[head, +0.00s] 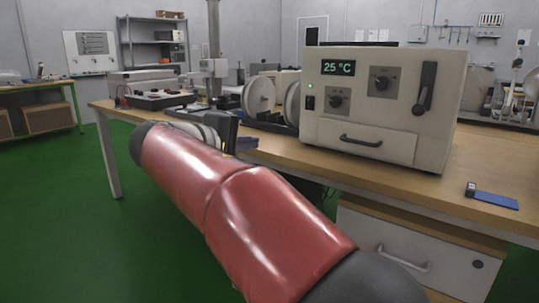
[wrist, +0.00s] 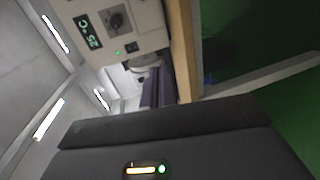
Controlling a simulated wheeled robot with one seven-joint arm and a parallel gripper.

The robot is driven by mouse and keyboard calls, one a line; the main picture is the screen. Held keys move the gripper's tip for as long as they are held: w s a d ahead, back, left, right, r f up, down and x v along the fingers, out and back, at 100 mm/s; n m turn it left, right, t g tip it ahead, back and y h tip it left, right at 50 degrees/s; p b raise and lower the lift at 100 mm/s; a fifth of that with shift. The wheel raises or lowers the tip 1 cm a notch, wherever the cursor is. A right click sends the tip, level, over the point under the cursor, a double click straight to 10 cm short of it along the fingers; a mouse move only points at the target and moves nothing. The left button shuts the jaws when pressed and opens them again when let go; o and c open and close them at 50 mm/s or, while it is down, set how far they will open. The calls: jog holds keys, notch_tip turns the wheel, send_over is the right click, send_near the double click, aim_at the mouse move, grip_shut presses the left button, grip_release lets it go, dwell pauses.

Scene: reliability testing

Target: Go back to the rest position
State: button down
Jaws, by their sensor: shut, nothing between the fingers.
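My gripper (wrist: 165,122) fills the bottom of the wrist view as a dark grey block with a small lit status strip. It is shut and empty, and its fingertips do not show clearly. In the head view my red arm crosses the front of the workbench (head: 478,158), bent, and hides part of the bench edge; the hand is mostly hidden behind it. The wrist view is turned on its side. It shows the beige oven-like unit (wrist: 143,24) at the top, apart from my gripper.
The beige unit (head: 365,112), its display reading 25 °C, stands on the bench with its drawer shut. A blue item (head: 496,201) lies near the right front edge. A drawer cabinet (head: 385,240) is under the bench. Green floor (head: 60,215) is clear at left.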

jog(key=s+d+f+m+g+y+p, duration=0.25)
jog(key=s+d+f, duration=0.2)
jog(key=d, duration=0.45)
jog(key=s+d+f+m+g+y+p, duration=0.1)
jog(key=s+d+f+g+y, duration=0.15)
jog(key=s+d, duration=0.45)
jog(key=s+d+f+m+y+p, duration=0.1)
jog(key=s+d+f+m+y, duration=0.1)
jog(key=s+f, duration=0.3)
jog(key=s+d+f+m+g+y+p, duration=0.1)
jog(key=s+f+m, duration=0.3)
jog(key=s, duration=0.7)
jog(key=shift+s+d+f+y+p, duration=0.4)
jog(key=shift+d+f+y+p, duration=0.1)
jog(key=shift+f+y+p, duration=0.3)
jog(key=shift+m, duration=0.25)
